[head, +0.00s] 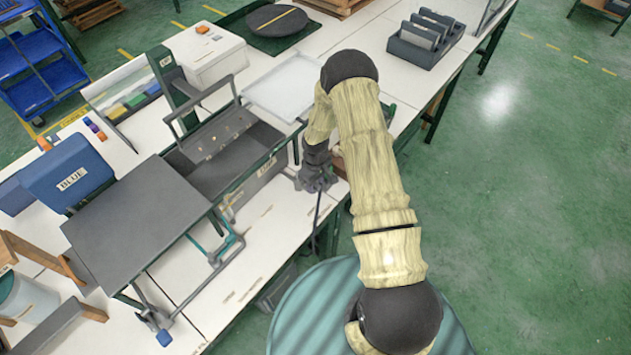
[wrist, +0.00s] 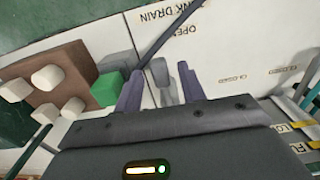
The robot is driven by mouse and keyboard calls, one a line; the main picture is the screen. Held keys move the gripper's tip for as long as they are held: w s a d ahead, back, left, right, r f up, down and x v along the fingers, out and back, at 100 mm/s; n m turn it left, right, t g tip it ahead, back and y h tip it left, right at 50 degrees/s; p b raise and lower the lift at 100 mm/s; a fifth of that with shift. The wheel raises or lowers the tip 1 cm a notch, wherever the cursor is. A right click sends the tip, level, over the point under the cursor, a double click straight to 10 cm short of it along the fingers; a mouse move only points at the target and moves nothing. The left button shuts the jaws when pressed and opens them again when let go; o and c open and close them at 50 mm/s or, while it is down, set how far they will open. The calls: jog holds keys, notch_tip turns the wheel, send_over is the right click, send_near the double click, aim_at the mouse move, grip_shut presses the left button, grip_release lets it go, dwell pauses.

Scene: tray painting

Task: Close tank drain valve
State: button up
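The tank drain valve's grey handle (wrist: 163,82) shows in the wrist view between my gripper's two purple-grey fingers. A thin dark rod (wrist: 168,38) runs from beside it to the upper right, across a white panel (wrist: 228,45). Lettering reading "NK DRAIN" and "OPEN" is printed on that panel. My gripper (wrist: 160,88) is open, with gaps visible on both sides of the handle. In the head view my gripper (head: 317,182) is at the bench's front edge, and the rod also shows below it (head: 317,215). The valve body is mostly hidden by my gripper.
A brown block with white knobs (wrist: 60,85) and a green block (wrist: 106,89) lie left of the fingers in the wrist view. In the head view, a grey tank (head: 230,160) and a flat dark plate (head: 140,215) are left of my gripper. Green floor (head: 530,200) is clear on the right.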

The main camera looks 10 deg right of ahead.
grip_shut()
